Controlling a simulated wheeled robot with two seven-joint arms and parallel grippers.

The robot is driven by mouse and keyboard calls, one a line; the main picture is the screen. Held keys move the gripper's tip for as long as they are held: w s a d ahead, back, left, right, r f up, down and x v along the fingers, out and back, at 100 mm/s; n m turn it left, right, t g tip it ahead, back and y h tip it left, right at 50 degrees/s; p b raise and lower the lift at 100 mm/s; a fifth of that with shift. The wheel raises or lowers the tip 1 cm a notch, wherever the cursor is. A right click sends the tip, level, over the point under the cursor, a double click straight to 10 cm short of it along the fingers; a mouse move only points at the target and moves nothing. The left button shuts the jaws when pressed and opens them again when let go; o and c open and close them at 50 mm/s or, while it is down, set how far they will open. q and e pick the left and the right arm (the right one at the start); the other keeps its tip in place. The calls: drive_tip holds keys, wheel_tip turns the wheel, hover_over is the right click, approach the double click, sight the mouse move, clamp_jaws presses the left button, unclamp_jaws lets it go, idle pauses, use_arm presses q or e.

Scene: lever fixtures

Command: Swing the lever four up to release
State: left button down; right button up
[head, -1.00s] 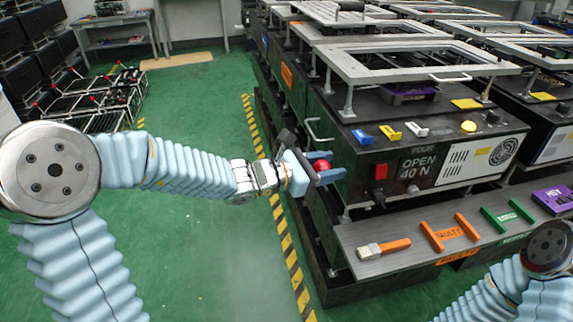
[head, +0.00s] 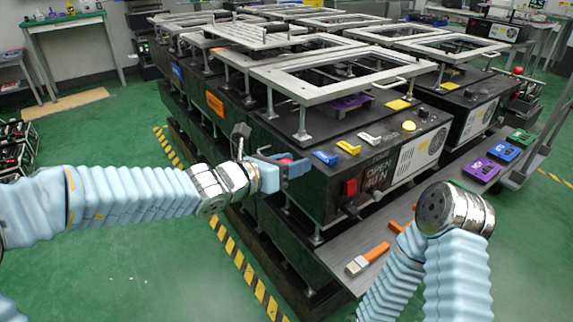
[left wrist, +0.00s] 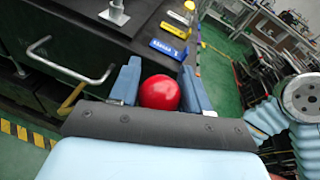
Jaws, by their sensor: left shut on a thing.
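The lever of fixture four ends in a red ball knob (head: 285,160), at the left end of the black box (head: 330,195). My left gripper (head: 283,170) is shut on this knob. In the left wrist view, the red knob (left wrist: 160,92) sits between the two blue fingers of the left gripper (left wrist: 162,88). The lever's shaft is hidden, so its angle cannot be told. The box's display (head: 376,177) reads "OPEN 40 N", beside a red switch (head: 350,187). My right arm shows at the lower right, but its gripper is not visible.
A grey shelf (head: 345,250) below the box holds an orange-handled brush (head: 367,258) and purple and green blocks. A metal frame (head: 300,98) stands over the box. A wire handle (left wrist: 70,62) is near the left gripper.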

use_arm(q)
drive_tip(key=shift+a+f, duration=0.15)
drive_tip(key=shift+f, duration=0.15)
drive_tip(key=c, duration=0.7)
unclamp_jaws()
drive_tip(key=shift+w, duration=0.1)
drive_tip(key=shift+c, duration=0.2)
drive_tip(key=shift+o, duration=0.8)
drive_tip(key=shift+r, duration=0.1)
drive_tip(key=v, duration=1.3)
drive_tip(key=shift+s+a+r+p, duration=0.15)
drive_tip(key=shift+s+a+p, duration=0.05)
drive_tip(key=shift+s+p, duration=0.1)
